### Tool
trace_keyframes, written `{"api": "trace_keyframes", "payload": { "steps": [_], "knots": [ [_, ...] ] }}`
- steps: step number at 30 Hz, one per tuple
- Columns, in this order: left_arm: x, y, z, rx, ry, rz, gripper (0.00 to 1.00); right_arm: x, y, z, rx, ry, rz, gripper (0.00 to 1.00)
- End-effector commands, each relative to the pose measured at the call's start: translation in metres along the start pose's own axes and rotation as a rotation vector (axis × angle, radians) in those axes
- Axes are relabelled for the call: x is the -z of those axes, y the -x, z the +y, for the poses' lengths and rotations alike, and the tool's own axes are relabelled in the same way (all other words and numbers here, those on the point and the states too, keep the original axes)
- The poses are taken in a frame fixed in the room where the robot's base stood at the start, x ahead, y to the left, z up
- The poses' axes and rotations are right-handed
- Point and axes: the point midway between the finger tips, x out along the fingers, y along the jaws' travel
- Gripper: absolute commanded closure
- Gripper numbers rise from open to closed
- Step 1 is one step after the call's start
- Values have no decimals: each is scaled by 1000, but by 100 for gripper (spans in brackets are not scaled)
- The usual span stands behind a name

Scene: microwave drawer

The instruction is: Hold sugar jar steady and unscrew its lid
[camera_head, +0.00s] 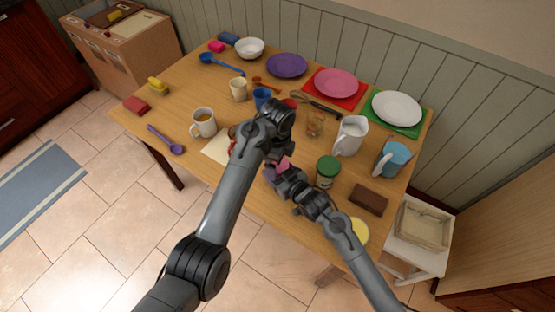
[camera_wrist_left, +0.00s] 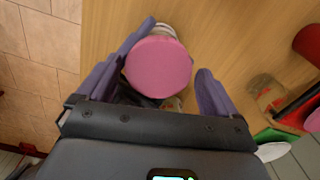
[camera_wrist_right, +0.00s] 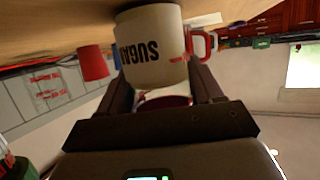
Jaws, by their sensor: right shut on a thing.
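The sugar jar (camera_wrist_right: 152,50) is pale with dark "SUGAR" lettering, shown upside down in the right wrist view. My right gripper (camera_wrist_right: 156,78) is shut on the jar, one finger on each side. The pink round lid (camera_wrist_left: 158,66) shows from above in the left wrist view. My left gripper (camera_wrist_left: 176,52) is open around the lid, its left finger close against the rim and its right finger apart from it. In the head view the lid (camera_head: 283,163) shows between my two grippers, and my arms hide most of the jar.
A green-lidded jar (camera_head: 327,171) stands just right of the grippers. A white pitcher (camera_head: 350,136), a blue pitcher (camera_head: 393,158) and a brown block (camera_head: 368,199) are farther right. A mug (camera_head: 203,123) and blue cup (camera_head: 262,97) stand left. The table's front left is mostly clear.

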Motion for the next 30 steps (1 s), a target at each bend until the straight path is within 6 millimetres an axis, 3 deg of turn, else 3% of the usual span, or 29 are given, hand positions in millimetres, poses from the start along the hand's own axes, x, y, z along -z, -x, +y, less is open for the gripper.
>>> {"api": "trace_keyframes", "payload": {
  "steps": [8, 18, 23, 30],
  "knots": [
    [0, 0, 1, -6, -1, 1, 4, 0, 0, 2, -4, -1, 0, 100],
    [1, 35, 1, -3, -1, 2, 4, 0, 0, 2, -3, -1, 0, 100],
    [0, 43, 1, -4, -6, 1, 3, 0, 0, 1, -3, -1, 0, 100],
    [-1, 44, 2, -12, -160, 2, 3, 0, 0, 1, -2, -1, 0, 100]
  ]
}}
